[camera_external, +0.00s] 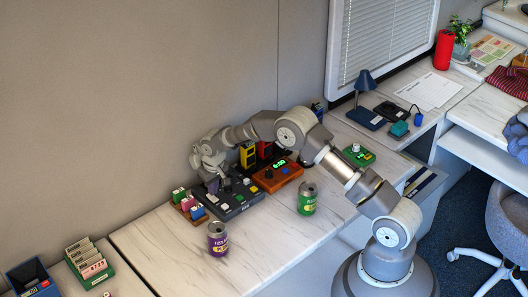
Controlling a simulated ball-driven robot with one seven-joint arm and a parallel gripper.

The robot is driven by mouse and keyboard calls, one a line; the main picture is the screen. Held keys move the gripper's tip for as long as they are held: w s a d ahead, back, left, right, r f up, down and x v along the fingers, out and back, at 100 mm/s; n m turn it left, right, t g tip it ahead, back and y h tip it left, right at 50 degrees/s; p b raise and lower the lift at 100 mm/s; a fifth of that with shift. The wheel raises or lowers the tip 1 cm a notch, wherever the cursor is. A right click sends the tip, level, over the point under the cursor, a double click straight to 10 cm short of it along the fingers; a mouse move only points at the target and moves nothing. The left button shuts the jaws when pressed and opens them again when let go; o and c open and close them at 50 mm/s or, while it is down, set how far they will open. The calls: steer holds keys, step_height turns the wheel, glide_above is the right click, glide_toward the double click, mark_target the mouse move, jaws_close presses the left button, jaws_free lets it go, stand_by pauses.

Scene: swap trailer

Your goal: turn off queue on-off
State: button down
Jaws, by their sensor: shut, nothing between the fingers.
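A dark control panel (240,209) with several light buttons and small controls lies on the white marble-look table near the wall. Labels on it are too small to read, so I cannot tell which control is the queue on-off. My gripper (213,188) points down over the panel's left rear part, with its fingers shut and empty. I cannot tell whether the fingertips touch the panel. The arm and gripper hide part of its rear left.
An orange device (277,177) with a green display stands right of the panel. Small colored blocks (188,205) sit at its left. A purple can (217,239) and a green can (307,199) stand in front.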

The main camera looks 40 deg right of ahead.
step_height(320, 180, up, 4)
steer(key=shift+w+r+p, duration=0.15)
steer(key=shift+p, duration=1.1)
steer(key=s+r+p, duration=0.2)
steer(key=s+r, duration=0.2)
steer(key=r, duration=0.4)
steer(key=shift+s, duration=0.1)
